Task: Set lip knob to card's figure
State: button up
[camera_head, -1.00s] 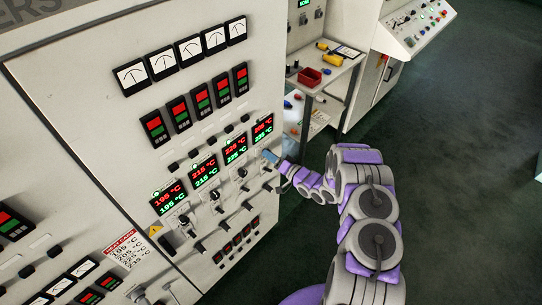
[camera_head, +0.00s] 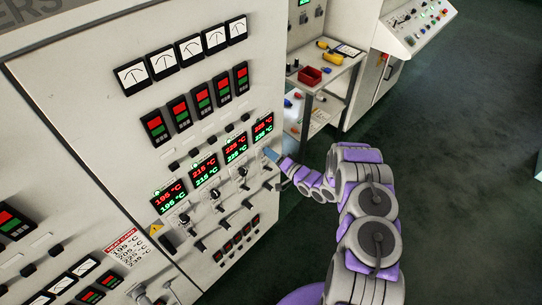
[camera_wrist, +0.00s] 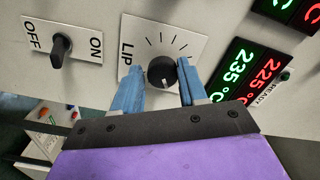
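The lip knob (camera_wrist: 163,73) is a round black knob on a white plate marked LIP with tick lines. A white mark shows low on its face. My gripper (camera_wrist: 160,88) has its two blue fingers apart, one on each side of the knob; contact is not clear. In the head view my gripper (camera_head: 272,154) is at the panel's right edge, and the knob is hidden there. The display beside the knob (camera_wrist: 248,75) reads 235 °C in green and 225 °C in red. The heat card (camera_head: 125,249) lists several temperatures at lower left; its small print is hard to read.
An OFF/ON switch (camera_wrist: 61,46) sits left of the lip plate. Other displays, knobs and switches fill the panel (camera_head: 90,110) left of my gripper. A cart (camera_head: 340,66) with a red bin (camera_head: 309,77) stands behind. The dark floor at right is clear.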

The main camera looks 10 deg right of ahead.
jog(key=shift+o, duration=0.8)
jog(key=shift+w, duration=0.1)
jog(key=shift+o, duration=0.9)
jog(key=shift+d, duration=0.1)
jog(key=v, duration=1.7)
jog(key=shift+s+d+b, duration=0.15)
jog(key=shift+s+b, duration=0.1)
jog(key=shift+b, duration=0.1)
